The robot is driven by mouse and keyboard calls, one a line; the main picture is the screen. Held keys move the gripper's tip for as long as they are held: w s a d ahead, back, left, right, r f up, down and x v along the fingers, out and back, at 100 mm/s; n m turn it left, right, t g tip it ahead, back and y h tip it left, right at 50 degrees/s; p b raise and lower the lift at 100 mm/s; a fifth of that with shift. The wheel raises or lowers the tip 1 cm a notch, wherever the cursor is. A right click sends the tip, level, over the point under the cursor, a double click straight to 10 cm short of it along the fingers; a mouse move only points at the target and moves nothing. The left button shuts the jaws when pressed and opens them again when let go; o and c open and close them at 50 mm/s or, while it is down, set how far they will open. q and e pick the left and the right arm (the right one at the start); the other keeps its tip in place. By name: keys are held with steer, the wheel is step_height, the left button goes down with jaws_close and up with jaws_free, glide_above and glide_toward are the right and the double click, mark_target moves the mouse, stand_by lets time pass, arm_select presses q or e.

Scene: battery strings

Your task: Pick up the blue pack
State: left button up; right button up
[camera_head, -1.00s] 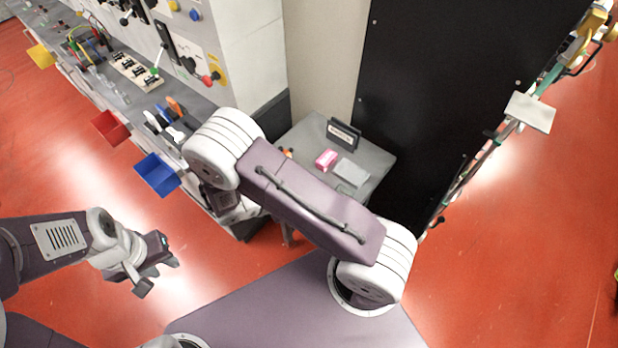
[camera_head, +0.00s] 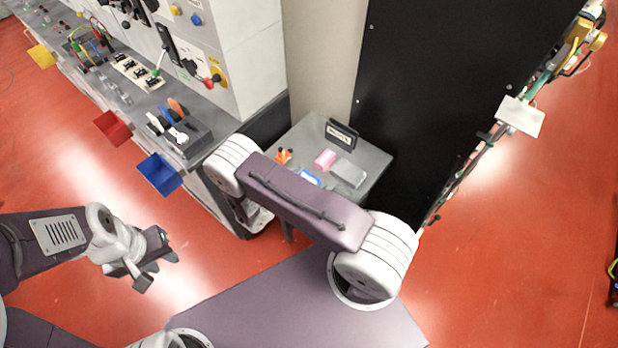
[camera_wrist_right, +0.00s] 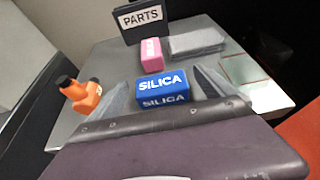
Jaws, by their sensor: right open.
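The blue pack (camera_wrist_right: 163,87), with SILICA printed in white, lies on a small grey table (camera_wrist_right: 100,62) in the right wrist view. In the head view only part of the blue pack (camera_head: 311,178) shows beyond my right arm. My right gripper (camera_wrist_right: 162,84) is open, with one finger to each side of the pack and apart from it in the picture; whether the pack is between the fingertips in depth I cannot tell.
A pink pack (camera_wrist_right: 151,52) and a grey flat stack (camera_wrist_right: 196,42) stand behind the blue pack. A PARTS sign (camera_wrist_right: 141,18) is at the back. An orange-black tool (camera_wrist_right: 82,93) lies to the left. A black panel (camera_head: 440,90) rises right of the table.

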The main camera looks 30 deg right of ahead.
steer(key=shift+w+d+f, duration=0.2)
steer(key=shift+d+f, duration=0.1)
steer(key=shift+d, duration=0.25)
steer(key=shift+a, duration=0.15)
steer(key=c, duration=1.5)
steer(key=shift+r, duration=0.15)
